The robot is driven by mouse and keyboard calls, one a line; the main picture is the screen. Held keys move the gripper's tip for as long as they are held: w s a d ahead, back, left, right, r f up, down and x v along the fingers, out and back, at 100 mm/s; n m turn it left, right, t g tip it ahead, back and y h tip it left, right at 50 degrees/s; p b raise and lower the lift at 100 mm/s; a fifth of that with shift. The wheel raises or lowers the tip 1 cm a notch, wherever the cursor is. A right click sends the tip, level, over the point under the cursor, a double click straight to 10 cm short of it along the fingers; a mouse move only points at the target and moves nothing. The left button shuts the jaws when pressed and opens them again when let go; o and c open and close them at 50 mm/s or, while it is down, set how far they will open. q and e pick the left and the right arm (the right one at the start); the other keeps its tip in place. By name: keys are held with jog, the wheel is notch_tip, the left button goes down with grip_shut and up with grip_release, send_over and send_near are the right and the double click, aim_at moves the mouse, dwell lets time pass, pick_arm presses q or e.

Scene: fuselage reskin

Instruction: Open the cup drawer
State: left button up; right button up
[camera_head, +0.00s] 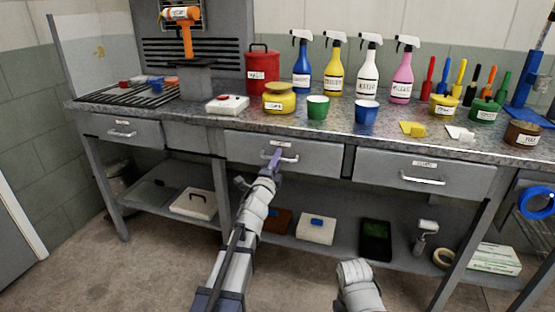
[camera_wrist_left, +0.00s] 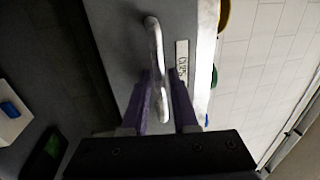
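The cup drawer (camera_head: 325,155) is the middle grey drawer under the workbench top, and it is closed. It has a silver bar handle (camera_head: 284,158) and a small white label above it. In the left wrist view the handle (camera_wrist_left: 153,40) runs down between the purple fingers, beside a label that seems to read CUPS (camera_wrist_left: 182,60). My left gripper (camera_head: 276,156) is at the handle. Its fingers (camera_wrist_left: 161,85) are apart, one on each side of the bar; any contact is hard to tell.
A left drawer (camera_head: 123,133) and a right drawer (camera_head: 422,180) are closed. Cups, pots and spray bottles stand on the bench top (camera_head: 340,131). The lower shelf (camera_head: 345,253) holds boxes, a roller and tape. Bare floor lies in front.

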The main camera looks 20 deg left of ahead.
pick_arm(q)
grip_shut()
dwell(1.3)
